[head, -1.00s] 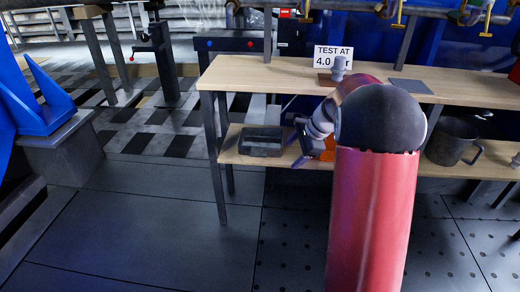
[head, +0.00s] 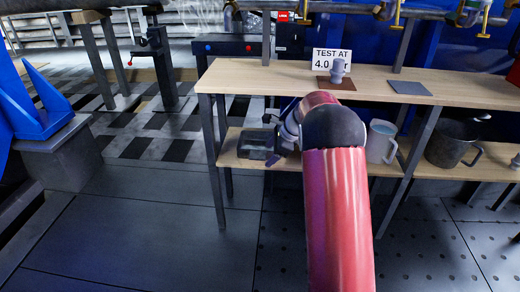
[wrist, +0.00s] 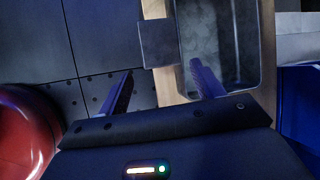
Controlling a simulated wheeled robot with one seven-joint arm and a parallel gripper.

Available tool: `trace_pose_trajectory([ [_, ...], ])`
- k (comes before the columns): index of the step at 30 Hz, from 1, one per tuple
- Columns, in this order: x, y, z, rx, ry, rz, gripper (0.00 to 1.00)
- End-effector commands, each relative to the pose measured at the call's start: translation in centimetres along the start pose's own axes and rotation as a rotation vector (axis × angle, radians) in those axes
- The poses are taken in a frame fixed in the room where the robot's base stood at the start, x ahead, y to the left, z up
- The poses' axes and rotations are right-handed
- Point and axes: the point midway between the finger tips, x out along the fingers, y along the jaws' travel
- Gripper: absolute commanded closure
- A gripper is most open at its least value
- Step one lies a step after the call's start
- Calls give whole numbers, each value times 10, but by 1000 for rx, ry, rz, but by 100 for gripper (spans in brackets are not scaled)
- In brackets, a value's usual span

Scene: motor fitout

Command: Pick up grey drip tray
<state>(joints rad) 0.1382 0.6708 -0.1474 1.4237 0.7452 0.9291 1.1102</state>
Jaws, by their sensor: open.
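The grey drip tray (head: 254,145), a shallow dark open box, sits on the lower wooden shelf at its left end. In the wrist view the tray (wrist: 222,48) shows its empty-looking inside, with a dark square tab on its left side near the shelf edge. My gripper (head: 271,140) is at the tray's right end in the head view, partly hidden by my arm. In the wrist view my gripper (wrist: 162,70) is open and empty. The tab lies just ahead between its fingertips; the right finger overlaps the tray's inside, the left finger is over the floor. Contact cannot be told.
The bench top (head: 280,78) above the shelf carries a sign (head: 332,60), a small grey fitting (head: 337,71) and a flat grey plate (head: 409,88). A pale mug (head: 380,143) and a dark jug (head: 453,143) stand right on the shelf. Floor in front is clear.

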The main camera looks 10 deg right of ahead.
Motion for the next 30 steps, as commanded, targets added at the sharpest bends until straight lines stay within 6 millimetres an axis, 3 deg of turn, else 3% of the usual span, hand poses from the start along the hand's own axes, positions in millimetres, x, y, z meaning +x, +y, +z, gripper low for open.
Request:
trace_pose_trajectory([
  [5,14,-10,19,-5,-1,2,33],
  [10,40,-9,18,-2,1,2,33],
  [18,43,-9,19,-2,0,1,35],
  [28,43,-9,19,-2,0,1,78],
  [30,42,-10,19,-2,0,-1,81],
])
